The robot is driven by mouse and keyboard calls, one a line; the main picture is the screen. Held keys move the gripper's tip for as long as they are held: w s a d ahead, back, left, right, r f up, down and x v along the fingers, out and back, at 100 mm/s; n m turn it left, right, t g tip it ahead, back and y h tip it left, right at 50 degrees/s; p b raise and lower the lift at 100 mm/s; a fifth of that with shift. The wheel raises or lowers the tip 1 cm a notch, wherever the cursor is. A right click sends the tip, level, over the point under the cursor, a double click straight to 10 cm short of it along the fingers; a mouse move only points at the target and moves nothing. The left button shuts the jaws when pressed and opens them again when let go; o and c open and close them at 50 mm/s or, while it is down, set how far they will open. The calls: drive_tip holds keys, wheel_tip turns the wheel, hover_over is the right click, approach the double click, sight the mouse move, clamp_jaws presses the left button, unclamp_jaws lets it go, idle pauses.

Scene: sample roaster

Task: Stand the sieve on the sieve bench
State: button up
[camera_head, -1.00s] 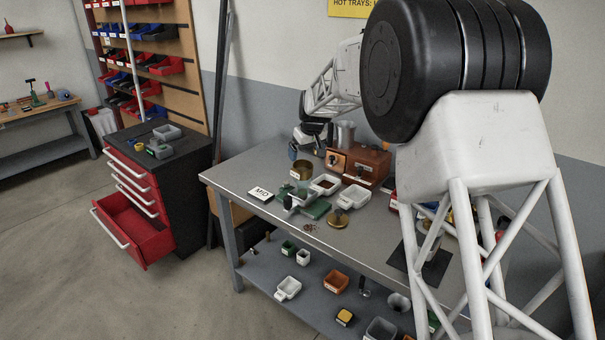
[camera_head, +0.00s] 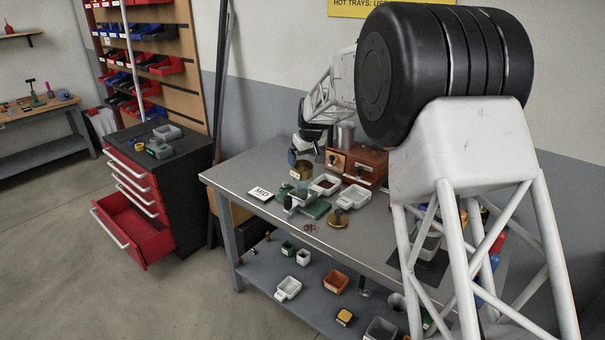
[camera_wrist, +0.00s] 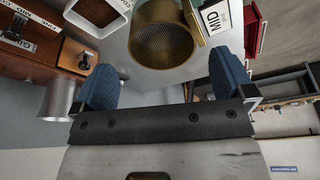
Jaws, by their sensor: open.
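The sieve, a brass cylinder with a perforated plate, stands on the grey workbench in the head view (camera_head: 303,168). In the wrist view the sieve (camera_wrist: 165,38) shows large, its mesh facing the camera. My gripper (camera_head: 304,154) is open and close to the sieve. In the wrist view its blue fingertips (camera_wrist: 165,80) are spread wide, with the sieve ahead between their lines and nothing visibly gripped. The grey workbench (camera_head: 240,176) carries these things. I cannot tell which part is called the sieve bench.
A wooden box with drawers (camera_head: 371,166) stands behind. The bench's left end is clear.

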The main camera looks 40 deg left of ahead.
sight(303, 167)
drive_tip(key=shift+f, duration=0.15)
drive_tip(key=shift+x, duration=2.45)
drive_tip(key=shift+s+a, duration=0.1)
drive_tip(key=c, duration=0.9)
drive_tip(key=shift+c, duration=0.2)
drive_tip(key=shift+r, duration=1.75)
drive_tip(key=s+d+r, duration=0.1)
drive_tip(key=s+d, duration=0.9)
drive_tip(key=d, duration=0.1)
drive_tip(key=shift+s+d+r, duration=0.3)
drive_tip(key=shift+s+d, duration=0.05)
drive_tip(key=shift+d, duration=0.05)
